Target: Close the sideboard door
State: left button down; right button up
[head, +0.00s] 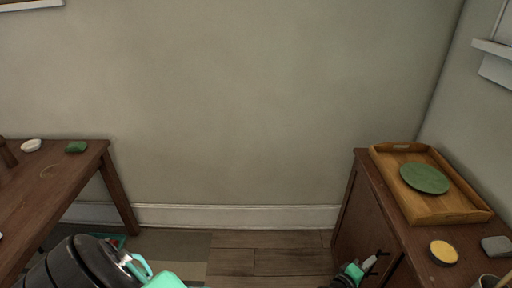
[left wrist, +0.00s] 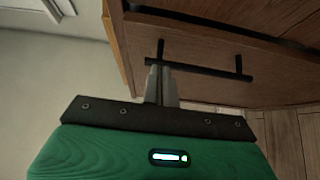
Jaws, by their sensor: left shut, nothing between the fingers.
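The dark brown sideboard (head: 404,219) stands at the right in the head view. Its side nearest the room shows a wooden face (head: 366,222). In the left wrist view, a wooden door panel (left wrist: 225,88) carries a black bar handle (left wrist: 208,68). A dark gap runs along the panel's upper edge; I cannot tell how far the door stands open. My left gripper (head: 366,268) is low beside the sideboard front. Its grey fingers (left wrist: 162,74) are shut and empty, with tips at the handle's left end; contact is unclear. My right gripper is not in view.
On the sideboard are a wooden tray (head: 462,217) with a green plate (head: 425,177), a round yellow-topped item (head: 443,252) and a grey item (head: 496,245). A brown table (head: 50,190) stands left. Wooden floor (head: 270,262) between them is clear.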

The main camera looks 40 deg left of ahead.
aim_at(390, 258)
pick_arm(q)
jog(key=w+d, duration=0.1)
jog(key=d, duration=0.2)
jog(key=shift+w+b, duration=0.3)
jog(key=shift+w, duration=0.05)
jog(key=shift+w+d, duration=0.25)
jog(key=shift+d, duration=0.2)
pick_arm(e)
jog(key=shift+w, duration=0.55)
pick_arm(q)
jog(key=shift+s, duration=0.1)
jog(key=p+v, duration=0.1)
jog(key=v, duration=1.2)
jog(key=shift+s, duration=0.35)
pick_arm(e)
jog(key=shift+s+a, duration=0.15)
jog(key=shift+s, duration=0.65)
pick_arm(q)
jog(key=shift+a, duration=0.1)
